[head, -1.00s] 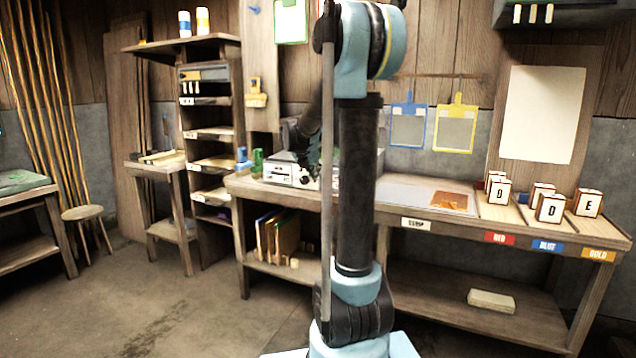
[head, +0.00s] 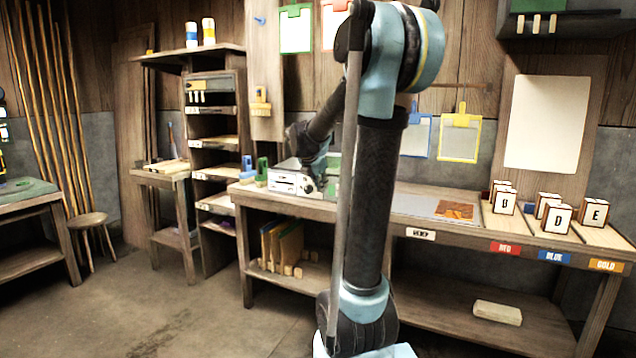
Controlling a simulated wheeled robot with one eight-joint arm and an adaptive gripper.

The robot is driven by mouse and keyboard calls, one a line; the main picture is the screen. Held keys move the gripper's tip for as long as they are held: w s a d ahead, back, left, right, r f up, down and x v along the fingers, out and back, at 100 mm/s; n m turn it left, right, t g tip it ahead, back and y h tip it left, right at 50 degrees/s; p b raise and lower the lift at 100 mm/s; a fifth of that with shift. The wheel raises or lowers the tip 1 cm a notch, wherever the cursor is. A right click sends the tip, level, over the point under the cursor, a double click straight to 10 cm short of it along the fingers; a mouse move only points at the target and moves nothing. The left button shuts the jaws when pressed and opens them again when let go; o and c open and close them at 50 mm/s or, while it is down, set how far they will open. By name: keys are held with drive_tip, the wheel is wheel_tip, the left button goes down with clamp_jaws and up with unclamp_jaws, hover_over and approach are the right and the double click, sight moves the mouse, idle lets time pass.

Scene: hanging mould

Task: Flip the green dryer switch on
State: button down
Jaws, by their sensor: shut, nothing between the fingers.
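A metal box (head: 287,182) with dark round details on its front stands on the long workbench, left of my upright arm. It may be the dryer, but I cannot make out a label. My gripper (head: 318,186) is dark, small and shut, and holds nothing. It points down at the right part of the box; whether it touches the box I cannot tell. A green patch (head: 334,162) shows just behind my gripper and arm; I cannot tell whether it is the switch. My gripper and arm hide part of the box.
Letter cubes (head: 557,219) stand at the bench's right end. Clipboards (head: 460,136) hang behind. A stool (head: 86,221) stands left; the floor in front is clear.

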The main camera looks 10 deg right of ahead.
drive_tip(key=s+a+f+m+g+y, duration=0.1)
drive_tip(key=s+f+m, duration=0.5)
drive_tip(key=s, duration=0.6)
drive_tip(key=s+a+f+m+g+y, duration=0.1)
drive_tip(key=s+a+f+m+y, duration=0.1)
drive_tip(key=s+f+m, duration=0.4)
drive_tip(key=s+a+f+m+g+y, duration=0.1)
drive_tip(key=s+f+m, duration=0.4)
drive_tip(key=s+m, duration=0.8)
drive_tip(key=s, duration=0.7)
drive_tip(key=shift+a+f+g+y, duration=0.3)
drive_tip(key=shift+a+f+g, duration=0.1)
drive_tip(key=shift+a, duration=0.15)
